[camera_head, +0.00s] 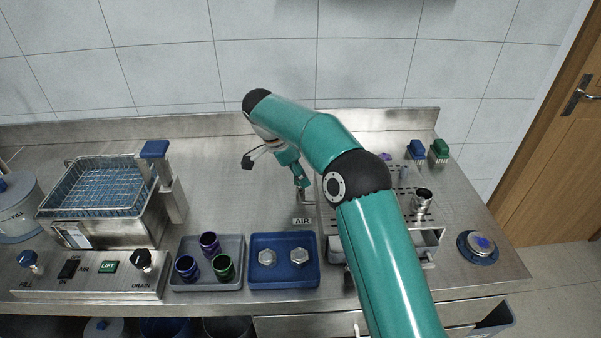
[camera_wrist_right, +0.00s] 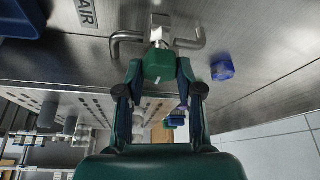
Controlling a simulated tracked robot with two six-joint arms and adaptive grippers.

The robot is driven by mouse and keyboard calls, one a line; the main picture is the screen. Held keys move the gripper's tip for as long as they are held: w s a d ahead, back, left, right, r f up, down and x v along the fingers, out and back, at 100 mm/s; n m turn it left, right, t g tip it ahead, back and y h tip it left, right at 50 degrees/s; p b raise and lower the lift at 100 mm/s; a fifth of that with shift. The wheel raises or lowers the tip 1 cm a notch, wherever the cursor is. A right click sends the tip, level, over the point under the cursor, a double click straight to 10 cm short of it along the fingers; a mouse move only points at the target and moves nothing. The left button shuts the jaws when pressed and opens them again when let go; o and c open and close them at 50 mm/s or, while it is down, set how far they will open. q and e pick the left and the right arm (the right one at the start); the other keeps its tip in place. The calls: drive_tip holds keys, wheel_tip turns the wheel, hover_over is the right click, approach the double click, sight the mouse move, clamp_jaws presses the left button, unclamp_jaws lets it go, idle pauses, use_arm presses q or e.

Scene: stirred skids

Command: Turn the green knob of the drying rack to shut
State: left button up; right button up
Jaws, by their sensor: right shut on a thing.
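The green knob (camera_wrist_right: 158,64) sits on a small steel valve with bent pipes (camera_wrist_right: 186,43) in the right wrist view. My right gripper (camera_wrist_right: 158,72) is shut on it, one finger at each side. In the head view my right gripper (camera_head: 302,183) points down at the bench behind the AIR label (camera_head: 302,221), and the knob is hard to make out there. The perforated steel drying rack (camera_head: 432,238) stands to the right, partly hidden by my right arm. It also shows in the right wrist view (camera_wrist_right: 92,103). My left gripper is out of view.
A blue tray with two steel nuts (camera_head: 257,240) and a grey tray with several coloured cups (camera_head: 236,246) lie in front left. A wire-basket bath (camera_head: 100,232) and control panel (camera_head: 90,288) stand farther left.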

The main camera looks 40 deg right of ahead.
drive_tip(key=o, duration=0.9)
drive_tip(key=shift+c, duration=0.2)
drive_tip(key=shift+r, duration=0.15)
drive_tip(key=v, duration=0.7)
